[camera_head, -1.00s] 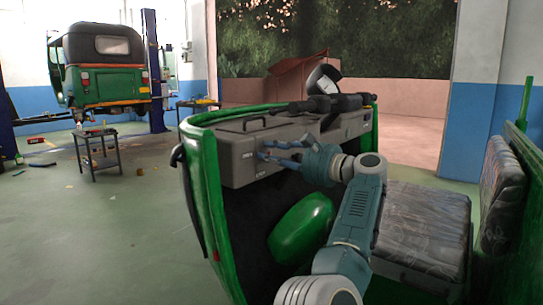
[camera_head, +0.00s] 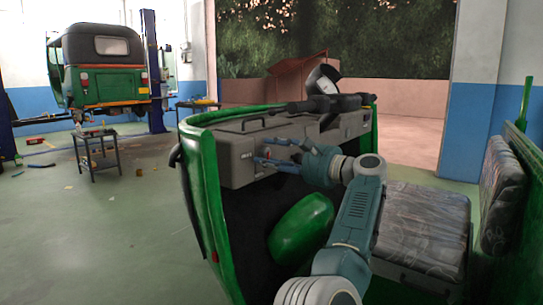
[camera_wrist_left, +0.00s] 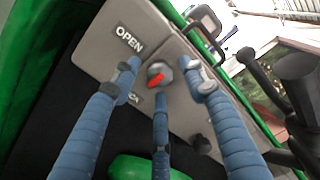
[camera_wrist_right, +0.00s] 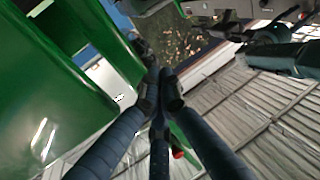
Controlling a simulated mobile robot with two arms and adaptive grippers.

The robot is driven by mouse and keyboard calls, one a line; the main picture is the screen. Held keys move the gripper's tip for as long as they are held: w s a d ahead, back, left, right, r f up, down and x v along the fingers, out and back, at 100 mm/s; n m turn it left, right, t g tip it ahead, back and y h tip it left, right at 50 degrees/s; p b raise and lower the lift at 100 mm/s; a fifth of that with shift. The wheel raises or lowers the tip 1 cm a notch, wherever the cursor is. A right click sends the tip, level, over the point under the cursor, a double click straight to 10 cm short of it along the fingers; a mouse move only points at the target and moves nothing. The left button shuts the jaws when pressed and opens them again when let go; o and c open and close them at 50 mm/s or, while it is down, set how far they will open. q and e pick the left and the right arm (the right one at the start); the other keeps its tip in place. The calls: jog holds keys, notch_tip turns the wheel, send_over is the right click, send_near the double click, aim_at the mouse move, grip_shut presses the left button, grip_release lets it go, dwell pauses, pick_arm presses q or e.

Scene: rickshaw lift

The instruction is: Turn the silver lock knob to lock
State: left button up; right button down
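The silver lock knob (camera_wrist_left: 157,74) with a red pointer sits on the grey dashboard panel (camera_wrist_left: 100,62) in the left wrist view. An OPEN label (camera_wrist_left: 130,38) is above and left of it. A second label below is partly hidden by a finger. The red pointer slants across the knob's face. My left gripper (camera_wrist_left: 160,80) is open, with its three fingers spread around the knob; I cannot tell whether any finger touches it. In the head view the left gripper (camera_head: 274,157) is at the panel's front face. My right gripper (camera_wrist_right: 160,90) has its fingers together and is empty.
The green rickshaw body (camera_head: 203,190) surrounds the panel. Black handlebars (camera_head: 325,103) are above it, and a dark seat (camera_head: 425,225) is to the right.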

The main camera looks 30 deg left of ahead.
pick_arm(q)
jog(key=shift+s+r, duration=0.1)
jog(key=shift+r, duration=0.05)
jog(key=d, duration=1.2)
jog(key=shift+s, duration=0.45)
